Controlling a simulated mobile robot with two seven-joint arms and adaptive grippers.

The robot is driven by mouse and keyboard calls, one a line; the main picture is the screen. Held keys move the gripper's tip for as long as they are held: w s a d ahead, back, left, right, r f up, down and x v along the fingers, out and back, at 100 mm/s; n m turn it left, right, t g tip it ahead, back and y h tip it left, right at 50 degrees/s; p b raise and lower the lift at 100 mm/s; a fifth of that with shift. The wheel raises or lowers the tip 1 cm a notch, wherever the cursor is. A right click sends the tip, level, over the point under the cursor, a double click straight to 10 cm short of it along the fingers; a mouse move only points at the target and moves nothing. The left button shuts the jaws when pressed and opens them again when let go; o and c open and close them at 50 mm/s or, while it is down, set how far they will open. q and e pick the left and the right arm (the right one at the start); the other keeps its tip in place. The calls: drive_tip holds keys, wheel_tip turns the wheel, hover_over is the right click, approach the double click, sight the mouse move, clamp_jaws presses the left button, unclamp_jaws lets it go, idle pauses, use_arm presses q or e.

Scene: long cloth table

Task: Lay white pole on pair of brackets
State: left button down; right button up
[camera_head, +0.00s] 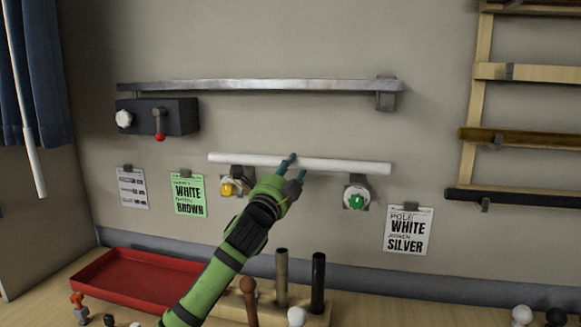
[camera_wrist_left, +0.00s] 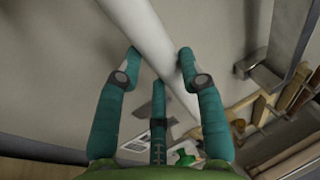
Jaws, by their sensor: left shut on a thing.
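The white pole (camera_head: 345,166) is nearly level in front of the wall, its right end slightly lower in the picture. My left gripper (camera_head: 295,166) is shut on it near its middle. In the left wrist view, the pole (camera_wrist_left: 152,35) runs between the teal fingers (camera_wrist_left: 160,62). The left bracket (camera_head: 235,173), with a yellow knob below, and the right bracket (camera_head: 357,187), with a green knob, are at the pole's underside. The pole overlaps both bracket tops, and I cannot tell whether it rests in them. My right gripper is not in view.
A metal rail (camera_head: 260,86) and dark box (camera_head: 178,117) are on the wall above. Printed cards (camera_head: 408,230) hang lower. A red tray (camera_head: 135,277) and upright pegs (camera_head: 318,283) stand on the table below. A wooden rack (camera_head: 485,70) is at right.

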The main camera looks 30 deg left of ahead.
use_arm(q)
drive_tip(key=shift+f+b, duration=1.3)
drive_tip(key=shift+f, duration=1)
drive_tip(key=c, duration=0.7)
unclamp_jaws()
drive_tip(key=shift+s, duration=0.1)
drive_tip(key=v, duration=1.2)
drive_tip(key=shift+f, duration=0.15)
